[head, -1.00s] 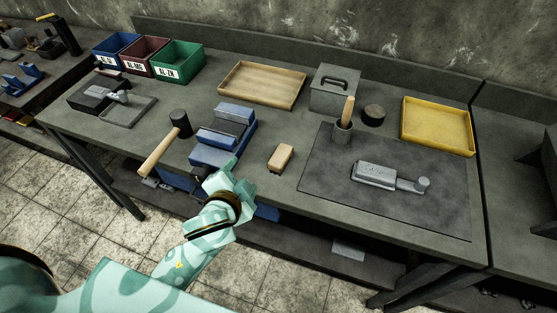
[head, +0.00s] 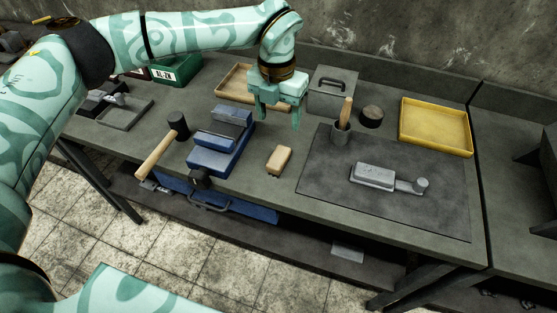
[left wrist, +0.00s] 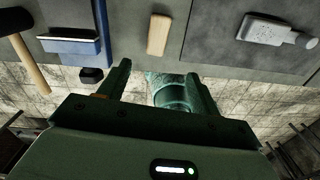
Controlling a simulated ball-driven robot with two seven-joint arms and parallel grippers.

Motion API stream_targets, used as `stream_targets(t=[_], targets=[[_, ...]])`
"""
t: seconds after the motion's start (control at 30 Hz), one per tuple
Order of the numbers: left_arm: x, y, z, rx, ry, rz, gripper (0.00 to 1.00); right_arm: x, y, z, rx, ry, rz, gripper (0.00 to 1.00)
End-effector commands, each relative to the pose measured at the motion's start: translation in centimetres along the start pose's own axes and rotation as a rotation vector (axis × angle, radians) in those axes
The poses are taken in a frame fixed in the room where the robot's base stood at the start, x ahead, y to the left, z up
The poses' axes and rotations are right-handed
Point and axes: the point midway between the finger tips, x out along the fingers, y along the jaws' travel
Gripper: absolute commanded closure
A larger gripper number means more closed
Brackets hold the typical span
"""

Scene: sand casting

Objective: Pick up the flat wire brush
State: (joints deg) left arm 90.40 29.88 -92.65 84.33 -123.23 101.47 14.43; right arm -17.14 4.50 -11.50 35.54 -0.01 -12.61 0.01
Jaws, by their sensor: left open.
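The flat wire brush (head: 280,158) appears as a small block with a pale wooden top, lying on the bench between the blue vise and the dark mat. It also shows in the left wrist view (left wrist: 158,34), near the top middle, beyond my fingertips. Its underside is hidden. My left gripper (head: 276,112) is open and empty, pointing down above the bench. In the head view it appears just above and behind the brush, apart from it. Its two fingers also show in the left wrist view (left wrist: 156,80). My right gripper is not in view.
A blue vise (head: 215,148) and a mallet (head: 160,150) stand left of the brush. A wooden tray (head: 232,82) and a grey lidded box (head: 333,97) stand behind.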

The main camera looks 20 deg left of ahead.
Motion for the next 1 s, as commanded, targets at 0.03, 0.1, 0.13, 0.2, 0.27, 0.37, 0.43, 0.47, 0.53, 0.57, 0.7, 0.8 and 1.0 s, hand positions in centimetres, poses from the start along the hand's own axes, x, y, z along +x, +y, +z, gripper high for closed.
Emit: stream_targets(t=[0.03, 0.1, 0.13, 0.2, 0.27, 0.37, 0.43, 0.47, 0.53, 0.57, 0.7, 0.8, 1.0], targets=[[0.2, 0.6, 0.1, -0.016, 0.002, 0.022, 0.36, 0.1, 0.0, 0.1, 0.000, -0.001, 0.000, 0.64], [1.2, 0.9, 0.1, -0.024, 0.006, 0.031, 0.36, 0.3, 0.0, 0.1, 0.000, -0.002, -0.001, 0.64], [1.9, 0.9, 0.0, -0.024, 0.008, 0.031, 0.36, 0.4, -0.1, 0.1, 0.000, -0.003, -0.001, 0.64], [3.7, 0.9, 0.0, -0.022, 0.009, 0.029, 0.36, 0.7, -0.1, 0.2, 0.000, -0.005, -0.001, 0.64], [5.3, 0.9, 0.0, -0.021, 0.010, 0.028, 0.36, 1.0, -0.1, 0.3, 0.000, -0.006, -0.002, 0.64], [7.7, 0.9, 0.0, -0.021, 0.008, 0.027, 0.36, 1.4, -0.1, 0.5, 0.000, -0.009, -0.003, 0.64], [9.0, 0.9, 0.0, -0.021, 0.008, 0.026, 0.36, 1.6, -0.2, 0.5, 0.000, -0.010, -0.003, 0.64], [9.5, 0.9, 0.0, -0.021, 0.008, 0.026, 0.36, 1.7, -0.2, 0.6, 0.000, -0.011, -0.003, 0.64], [10.2, 0.9, 0.0, -0.019, 0.005, 0.025, 0.36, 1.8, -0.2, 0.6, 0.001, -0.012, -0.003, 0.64], [10.5, 0.9, 0.0, -0.019, 0.005, 0.025, 0.36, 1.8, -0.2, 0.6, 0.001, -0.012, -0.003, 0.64], [11.2, 0.9, 0.0, -0.019, 0.004, 0.025, 0.36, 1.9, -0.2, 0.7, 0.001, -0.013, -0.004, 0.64], [12.4, 0.8, 0.0, -0.018, 0.005, 0.024, 0.36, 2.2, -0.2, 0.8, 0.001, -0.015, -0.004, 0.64], [15.7, 0.7, 0.0, -0.018, 0.006, 0.024, 0.36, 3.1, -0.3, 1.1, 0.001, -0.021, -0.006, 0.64]])
